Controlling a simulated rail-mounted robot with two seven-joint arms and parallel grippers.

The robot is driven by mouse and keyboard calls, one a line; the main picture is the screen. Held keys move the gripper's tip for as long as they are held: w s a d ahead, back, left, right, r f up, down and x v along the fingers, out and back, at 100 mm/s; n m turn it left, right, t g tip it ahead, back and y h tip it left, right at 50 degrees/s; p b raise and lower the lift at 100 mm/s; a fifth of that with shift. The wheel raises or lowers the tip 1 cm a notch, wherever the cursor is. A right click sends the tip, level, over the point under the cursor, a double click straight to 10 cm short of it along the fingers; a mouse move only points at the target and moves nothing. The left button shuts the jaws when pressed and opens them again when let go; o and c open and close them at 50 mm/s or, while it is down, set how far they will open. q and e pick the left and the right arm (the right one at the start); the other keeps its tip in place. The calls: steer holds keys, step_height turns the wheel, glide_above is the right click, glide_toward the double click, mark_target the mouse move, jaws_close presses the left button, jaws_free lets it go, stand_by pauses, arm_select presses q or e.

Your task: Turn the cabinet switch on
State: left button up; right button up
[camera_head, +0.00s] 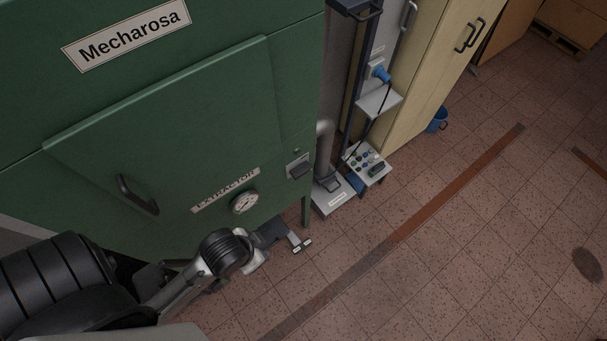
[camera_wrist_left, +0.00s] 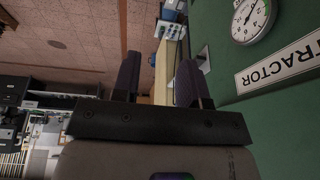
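The green cabinet (camera_head: 95,130) fills the left of the head view. Its switch (camera_head: 298,167) is a small grey plate with a dark part, near the right edge of the front. In the left wrist view part of the switch (camera_wrist_left: 203,58) shows just past the right-hand finger, partly hidden by it. My left gripper (camera_head: 301,243) is below the switch in the head view, apart from it. In the left wrist view the left gripper (camera_wrist_left: 158,78) has its two dark fingers spread with nothing between them. My right gripper is in neither view.
A round gauge (camera_head: 245,201) and a door handle (camera_head: 137,195) stick out from the cabinet front. A grey machine with a control panel (camera_head: 367,163) stands beside the cabinet, then a cream cupboard (camera_head: 432,70).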

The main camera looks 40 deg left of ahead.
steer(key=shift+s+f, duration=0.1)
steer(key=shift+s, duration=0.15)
